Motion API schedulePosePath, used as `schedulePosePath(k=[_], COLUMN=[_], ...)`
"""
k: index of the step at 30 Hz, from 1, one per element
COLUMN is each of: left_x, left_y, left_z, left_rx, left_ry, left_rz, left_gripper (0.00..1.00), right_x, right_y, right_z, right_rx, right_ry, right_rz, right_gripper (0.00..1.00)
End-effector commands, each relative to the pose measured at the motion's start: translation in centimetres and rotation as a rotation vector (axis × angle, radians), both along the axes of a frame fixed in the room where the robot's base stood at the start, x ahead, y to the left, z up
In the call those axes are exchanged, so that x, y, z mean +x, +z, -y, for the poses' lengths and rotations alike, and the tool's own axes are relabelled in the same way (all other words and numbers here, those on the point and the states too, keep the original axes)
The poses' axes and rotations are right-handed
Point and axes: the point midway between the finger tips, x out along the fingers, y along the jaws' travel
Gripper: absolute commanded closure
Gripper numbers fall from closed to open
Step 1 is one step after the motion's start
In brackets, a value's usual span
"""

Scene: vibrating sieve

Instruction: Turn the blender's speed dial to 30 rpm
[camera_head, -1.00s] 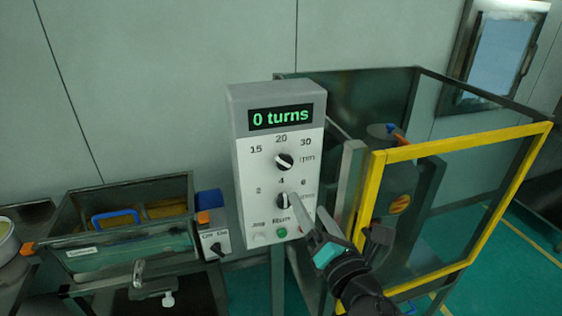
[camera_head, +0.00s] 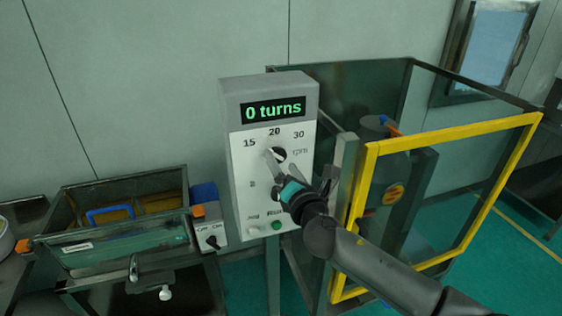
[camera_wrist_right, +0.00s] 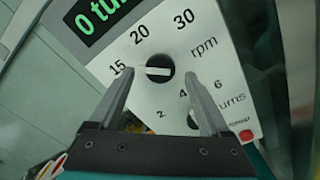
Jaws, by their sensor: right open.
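The speed dial (camera_head: 279,154) is a round black knob with a white bar on the white face of the control box (camera_head: 239,190). Labels 15, 20 and 30 rpm arc above it. In the right wrist view, the dial (camera_wrist_right: 159,68) has its bar lying roughly in line with the 15. My right gripper (camera_head: 298,161) is open in front of the panel. In the right wrist view its fingers (camera_wrist_right: 157,77) stand apart on either side of the dial, with no visible grip on it. The display (camera_head: 273,109) reads "0 turns". My left gripper is out of view.
The turns dial (camera_wrist_right: 193,120) sits below, partly behind a finger. A green Run button (camera_head: 277,225) is at the box's bottom. A yellow-framed guard door (camera_head: 445,137) stands open to the right. A sieve tray unit (camera_head: 125,240) is at the left.

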Motion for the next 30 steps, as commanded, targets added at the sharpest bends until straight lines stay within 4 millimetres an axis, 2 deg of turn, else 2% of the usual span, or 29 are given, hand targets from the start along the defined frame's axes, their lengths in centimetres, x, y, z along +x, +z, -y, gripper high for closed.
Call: schedulePosePath(k=[6, 17, 30], left_x=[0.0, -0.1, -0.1], left_y=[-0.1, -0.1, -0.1], left_z=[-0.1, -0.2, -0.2], left_rx=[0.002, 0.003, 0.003], left_ry=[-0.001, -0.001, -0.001], left_rz=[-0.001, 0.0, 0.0], left_gripper=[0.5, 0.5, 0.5], right_x=[1.3, 1.6, 1.6], right_y=[0.0, 0.0, 0.0], right_z=[-0.4, -0.5, -0.5], right_rx=[0.001, 0.001, 0.001], right_ry=[0.0, 0.0, -0.001], right_rz=[0.0, 0.0, -0.001], right_gripper=[0.19, 0.19, 0.67])
